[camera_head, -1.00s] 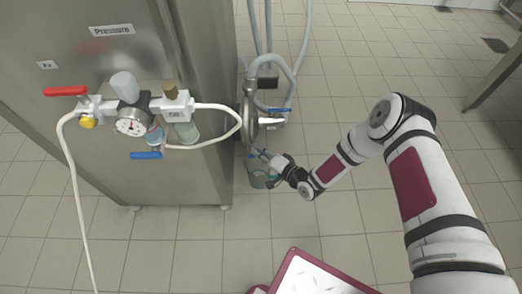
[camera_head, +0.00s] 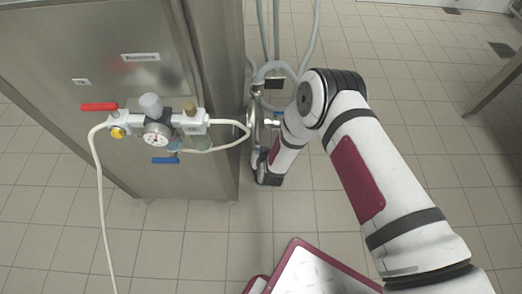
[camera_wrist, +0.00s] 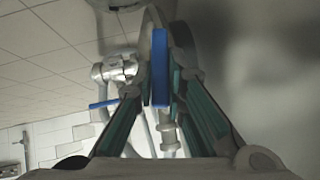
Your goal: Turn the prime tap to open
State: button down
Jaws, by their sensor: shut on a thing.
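In the wrist view, an upright blue lever (camera_wrist: 159,65) stands between the two fingers of my gripper (camera_wrist: 160,98), which is shut on it. I take this lever for the prime tap, but no label shows. A second blue handle (camera_wrist: 103,104) sits on a grey pipe fitting to the left, apart from the fingers. In the head view my arm hides the gripper and the held lever, beside the lower right of the steel cabinet (camera_head: 215,130).
On the cabinet front are a red lever (camera_head: 99,107), a pressure gauge (camera_head: 156,138) and another blue lever (camera_head: 165,160). A white hose (camera_head: 101,210) hangs to the floor. Grey hoses (camera_head: 275,40) rise behind the pump flange (camera_head: 254,118). The tiled floor at right is open.

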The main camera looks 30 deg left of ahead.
jog(key=shift+s+a+n+t+h, duration=0.25)
jog(key=shift+n+t+h, duration=0.25)
jog(key=shift+h, duration=0.6)
jog(key=c, duration=1.6)
grip_release()
jog(key=shift+a, duration=0.1)
jog(key=v, duration=1.2)
